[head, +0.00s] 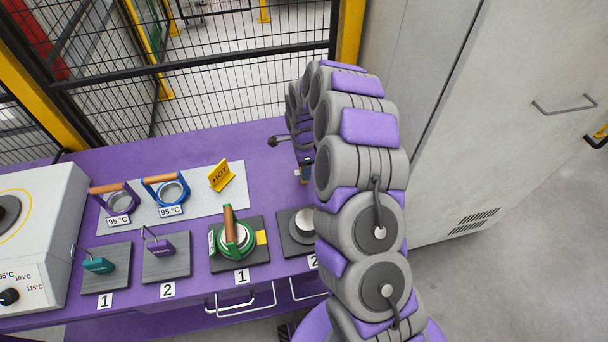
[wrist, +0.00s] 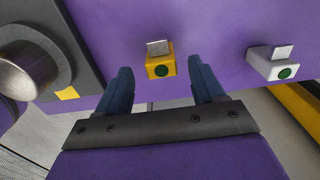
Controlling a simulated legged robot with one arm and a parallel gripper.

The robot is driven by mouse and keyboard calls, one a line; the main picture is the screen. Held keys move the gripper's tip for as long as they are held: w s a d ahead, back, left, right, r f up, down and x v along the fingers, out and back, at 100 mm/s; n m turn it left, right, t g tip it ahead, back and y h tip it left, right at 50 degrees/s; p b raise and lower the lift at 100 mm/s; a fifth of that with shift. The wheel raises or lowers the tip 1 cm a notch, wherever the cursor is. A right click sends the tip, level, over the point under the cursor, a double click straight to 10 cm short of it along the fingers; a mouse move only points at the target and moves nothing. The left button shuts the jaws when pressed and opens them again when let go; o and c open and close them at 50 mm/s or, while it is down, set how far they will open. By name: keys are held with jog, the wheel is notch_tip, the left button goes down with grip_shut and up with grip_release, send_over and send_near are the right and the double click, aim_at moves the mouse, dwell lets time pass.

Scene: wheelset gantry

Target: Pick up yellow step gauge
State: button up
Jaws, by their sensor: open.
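The yellow step gauge (wrist: 160,68) is a small yellow block with a grey metal tab on top and a green dot on its near face. In the wrist view it sits on the purple bench top. My gripper (wrist: 160,72) is open, with one dark blue finger on each side of the gauge in the picture. Gaps show between the gauge and both fingers, and I cannot tell how far the fingers are above the bench. In the head view my arm hides most of this area.
A similar white gauge (wrist: 272,66) sits to the right in the wrist view. A dark pad with a metal cylinder (wrist: 30,75) is at left. The head view shows the purple bench (head: 260,150), a HOT sign (head: 221,176), several gauge pads and a mesh fence (head: 230,80) behind.

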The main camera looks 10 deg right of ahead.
jog(key=shift+a+f, duration=0.25)
jog(key=shift+a, duration=0.05)
jog(key=f, duration=0.1)
jog(key=f+b, duration=0.1)
jog(key=f, duration=0.2)
jog(key=shift+w+d+f+b, duration=0.1)
jog(key=shift+d+f+b, duration=0.15)
jog(key=shift+d+b, duration=0.1)
jog(key=shift+d+f, duration=0.15)
jog(key=shift+d, duration=0.05)
jog(key=shift+a, duration=0.6)
jog(key=c, duration=0.6)
jog(key=shift+d, duration=0.5)
jog(key=c, duration=0.5)
